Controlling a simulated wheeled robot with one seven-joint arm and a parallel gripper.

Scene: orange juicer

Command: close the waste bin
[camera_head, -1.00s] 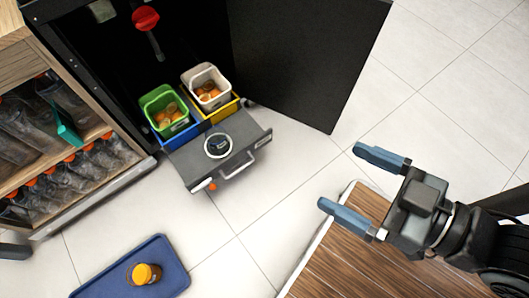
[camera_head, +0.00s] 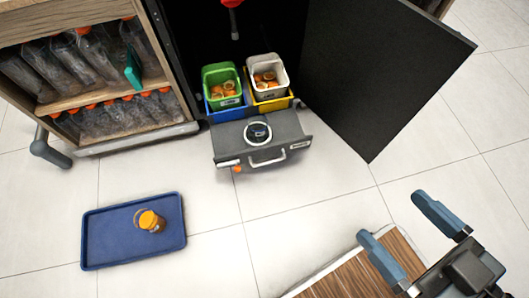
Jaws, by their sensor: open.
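The waste bin drawer (camera_head: 287,127) is pulled out from the dark cabinet at the upper middle. It has a grey front with a round emblem and a light handle (camera_head: 267,160). Behind the front sit a green bin (camera_head: 222,95) and a white bin (camera_head: 283,90), both with orange pieces inside, in blue and yellow holders. My gripper (camera_head: 402,232) is at the lower right, with its two blue fingers spread and nothing between them. It is well apart from the drawer.
A black cabinet door (camera_head: 385,70) stands open to the right of the drawer. A blue tray (camera_head: 105,240) with an orange jar (camera_head: 150,222) lies on the floor at left. A bottle shelf (camera_head: 70,95) stands at upper left. A wooden surface (camera_head: 345,270) lies below my gripper.

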